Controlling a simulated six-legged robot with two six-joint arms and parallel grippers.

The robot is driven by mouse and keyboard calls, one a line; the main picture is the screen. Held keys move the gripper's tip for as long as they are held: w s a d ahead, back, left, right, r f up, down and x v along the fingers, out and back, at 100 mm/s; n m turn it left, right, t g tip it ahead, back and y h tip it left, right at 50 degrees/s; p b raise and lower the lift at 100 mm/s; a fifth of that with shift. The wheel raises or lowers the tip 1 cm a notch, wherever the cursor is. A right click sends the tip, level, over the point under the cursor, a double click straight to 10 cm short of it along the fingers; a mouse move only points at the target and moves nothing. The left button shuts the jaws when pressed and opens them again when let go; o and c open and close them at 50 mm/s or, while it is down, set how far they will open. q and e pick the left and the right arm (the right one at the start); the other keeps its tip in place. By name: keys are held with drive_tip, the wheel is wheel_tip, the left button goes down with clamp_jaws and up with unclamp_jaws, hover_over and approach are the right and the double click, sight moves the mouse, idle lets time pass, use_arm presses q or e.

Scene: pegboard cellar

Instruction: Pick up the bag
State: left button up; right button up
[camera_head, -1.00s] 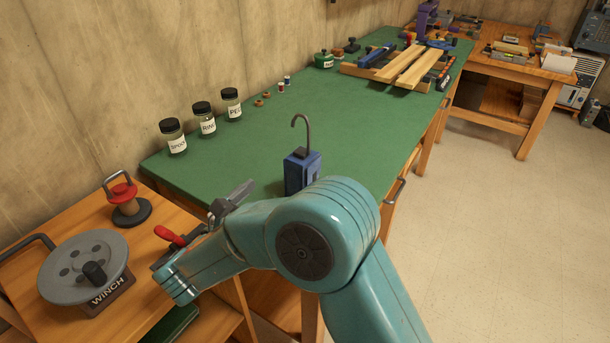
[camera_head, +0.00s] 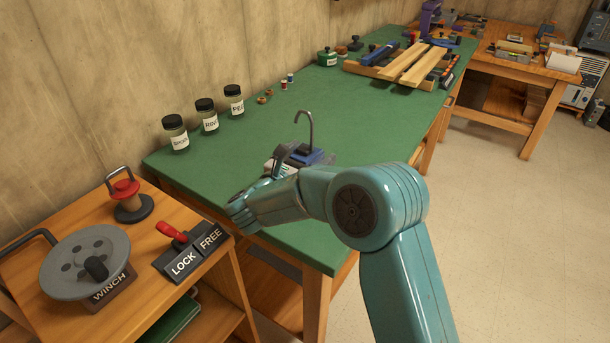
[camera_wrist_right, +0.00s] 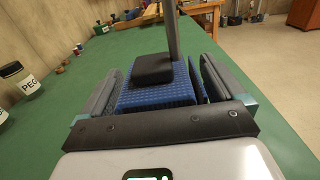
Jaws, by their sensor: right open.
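The bag (camera_head: 316,157) looks like a blue block with a black pad on top and a grey hook rising from it. It stands on the green tabletop near the front edge. In the right wrist view the bag (camera_wrist_right: 158,97) shows woven blue sides. My right gripper (camera_head: 290,160) is open, with its grey fingers on either side of the bag. In the right wrist view the right gripper (camera_wrist_right: 162,72) has the bag between its fingers; I cannot tell whether they touch it. The gripper and arm hide the bag's lower part in the head view. My left gripper is not in view.
Labelled jars (camera_head: 209,115) stand along the wall on the green bench (camera_head: 365,120). A clamped plank assembly (camera_head: 410,65) lies at the far end. A winch (camera_head: 85,262) and a LOCK/FREE lever (camera_head: 172,232) sit on the wooden shelf unit at left. The bench middle is clear.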

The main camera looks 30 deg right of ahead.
drive_tip(key=shift+d, duration=0.1)
drive_tip(key=c, duration=1.3)
drive_tip(key=shift+r, duration=0.1)
wheel_tip(320, 180, up, 20)
drive_tip(key=p, duration=0.4)
